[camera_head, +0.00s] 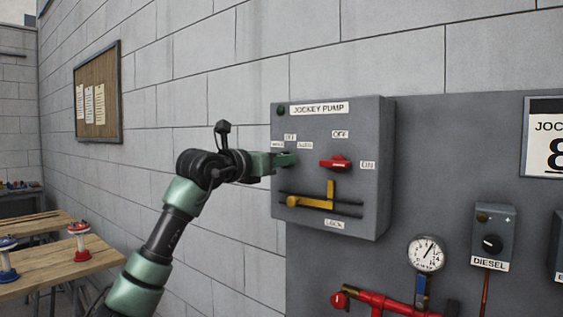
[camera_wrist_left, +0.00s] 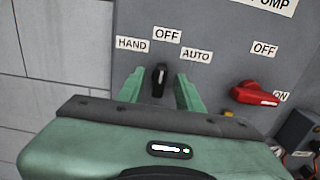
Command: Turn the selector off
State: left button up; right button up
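The selector is a small black knob (camera_wrist_left: 160,80) on the grey jockey pump box (camera_head: 300,225), below the HAND, OFF and AUTO labels. Its handle stands nearly upright and points roughly at the OFF label (camera_wrist_left: 167,35). My left gripper (camera_head: 288,160) is at the box's left side and hides the knob in the head view. In the left wrist view the green fingers (camera_wrist_left: 159,86) stand open, one on each side of the knob, with a visible gap on both sides. My right gripper is in neither view.
A red isolator handle (camera_head: 336,163) sits right of the selector, with a yellow lock bar (camera_head: 312,202) below. A gauge (camera_head: 427,253), red pipe (camera_head: 385,301) and diesel switch box (camera_head: 492,236) are lower right. Wooden tables (camera_head: 62,268) stand at left.

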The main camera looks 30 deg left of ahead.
pick_arm(q)
jog(key=s+b, duration=0.2)
jog(key=s, duration=0.4)
jog(key=shift+s+a, duration=0.25)
jog(key=shift+s, duration=0.15)
